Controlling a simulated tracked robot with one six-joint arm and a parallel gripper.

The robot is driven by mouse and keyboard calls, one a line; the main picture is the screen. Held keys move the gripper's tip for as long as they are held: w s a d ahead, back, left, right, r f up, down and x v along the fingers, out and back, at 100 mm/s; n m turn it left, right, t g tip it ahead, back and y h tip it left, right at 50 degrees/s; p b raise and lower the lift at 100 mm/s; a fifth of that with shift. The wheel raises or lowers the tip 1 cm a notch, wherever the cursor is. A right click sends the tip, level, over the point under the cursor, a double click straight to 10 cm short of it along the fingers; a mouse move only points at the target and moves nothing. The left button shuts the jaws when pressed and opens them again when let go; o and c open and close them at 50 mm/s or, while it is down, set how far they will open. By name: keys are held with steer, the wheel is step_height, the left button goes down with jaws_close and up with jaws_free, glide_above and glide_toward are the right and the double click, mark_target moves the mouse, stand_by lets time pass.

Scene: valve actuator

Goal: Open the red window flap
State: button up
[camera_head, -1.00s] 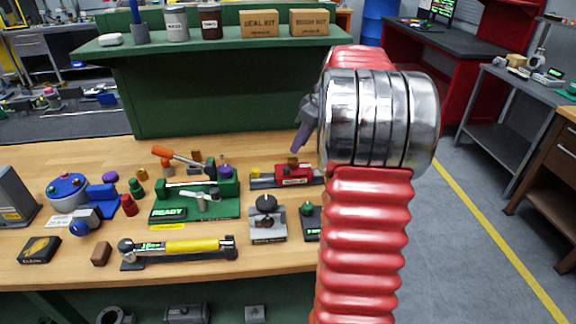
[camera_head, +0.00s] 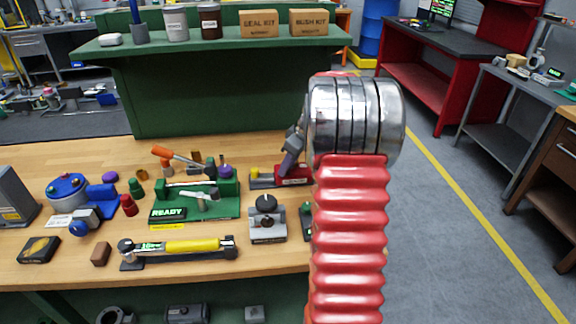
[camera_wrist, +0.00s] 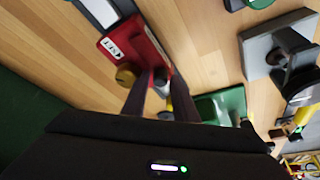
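A small red unit (camera_head: 295,174) with a white label lies near the bench's back edge, right of the green fixture. It also shows in the wrist view as a red block (camera_wrist: 146,50) with a brass knob (camera_wrist: 127,75) beside it. I cannot make out which part is the window flap, or whether it is open. My gripper (camera_head: 287,168) points down over this unit in the head view. In the wrist view my gripper (camera_wrist: 160,74) shows two dark fingers with a gap between them, close to the red block. My arm hides part of the unit's right side in the head view.
A grey block with a black knob (camera_head: 267,205) stands in front of the red unit. A green fixture marked READY (camera_head: 225,206) is left of it, and a yellow-banded cylinder (camera_head: 190,247) lies near the front. A green shelf (camera_head: 225,43) rises behind the bench.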

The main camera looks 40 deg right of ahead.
steer(key=shift+c, duration=0.2)
jaws_close()
